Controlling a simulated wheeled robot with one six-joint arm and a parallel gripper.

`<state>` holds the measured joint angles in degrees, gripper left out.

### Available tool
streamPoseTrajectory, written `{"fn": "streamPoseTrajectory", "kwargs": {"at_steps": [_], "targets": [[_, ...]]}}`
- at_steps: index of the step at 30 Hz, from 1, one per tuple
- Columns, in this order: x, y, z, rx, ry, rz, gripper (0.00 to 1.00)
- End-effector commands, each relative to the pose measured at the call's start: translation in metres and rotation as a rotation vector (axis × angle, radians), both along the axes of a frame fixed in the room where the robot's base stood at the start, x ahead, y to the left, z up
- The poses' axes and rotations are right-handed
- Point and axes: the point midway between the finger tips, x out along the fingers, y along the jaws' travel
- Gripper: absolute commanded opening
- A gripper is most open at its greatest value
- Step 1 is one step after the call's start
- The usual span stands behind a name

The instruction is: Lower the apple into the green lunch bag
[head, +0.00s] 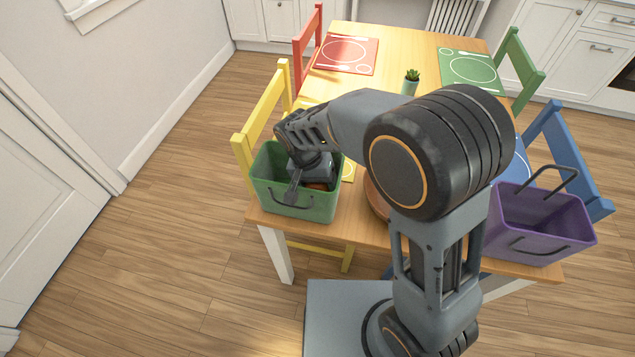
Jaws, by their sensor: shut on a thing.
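The green lunch bag (302,209) stands open-topped on the near left corner of the wooden table. My gripper (309,187) points down inside the bag's opening, below its rim. I cannot tell whether the apple touches the bag's floor.
A purple lunch bag (540,232) with dark handles stands at the table's near right corner. A brown round dish (377,200) is partly hidden behind my arm. A small potted plant (410,80) and red (345,55) and green (470,70) placemats lie farther back. Coloured chairs surround the table.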

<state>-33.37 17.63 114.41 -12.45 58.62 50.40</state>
Motion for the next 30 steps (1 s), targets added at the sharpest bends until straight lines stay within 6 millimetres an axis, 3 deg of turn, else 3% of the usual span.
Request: {"fn": "streamPoseTrajectory", "kwargs": {"at_steps": [23, 24, 30], "targets": [[0.0001, 0.0, -0.0055, 0.0, 0.0, 0.0, 0.42], [0.0001, 0.0, -0.0054, 0.0, 0.0, 0.0, 0.72], [0.0001, -0.0001, -0.0055, 0.0, 0.0, 0.0, 0.91]]}}
